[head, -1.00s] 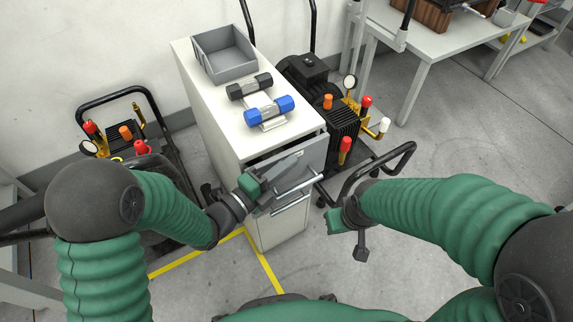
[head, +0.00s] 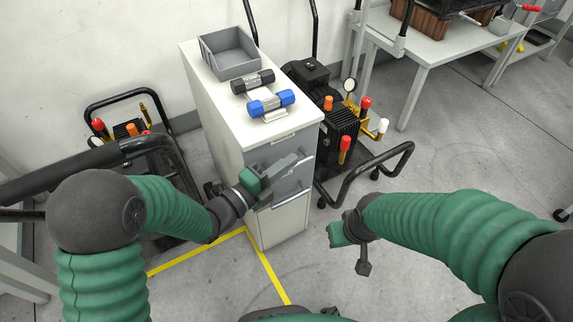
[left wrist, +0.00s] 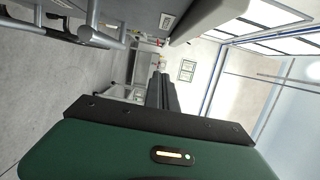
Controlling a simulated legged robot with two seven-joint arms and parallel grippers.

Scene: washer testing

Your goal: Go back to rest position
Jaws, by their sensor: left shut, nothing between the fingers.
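My left gripper (head: 292,161) is in front of the drawer fronts of a white cabinet (head: 228,110) in the head view. Its grey fingers are together with nothing between them. In the left wrist view the dark fingers (left wrist: 160,88) point away from the green gripper body, and drawer handles (left wrist: 98,28) show at the upper left. My right gripper (head: 343,234) hangs over open floor to the right of the cabinet. Its fingers cannot be made out. The upper drawer (head: 292,150) looks shut; the left gripper covers part of the drawer fronts.
A grey bin (head: 230,66), a black-ended cylinder (head: 252,82) and a blue-ended one (head: 271,102) sit on the cabinet. A pump cart (head: 335,125) stands close at its right, another cart (head: 140,150) at its left. Floor at the right is mostly clear.

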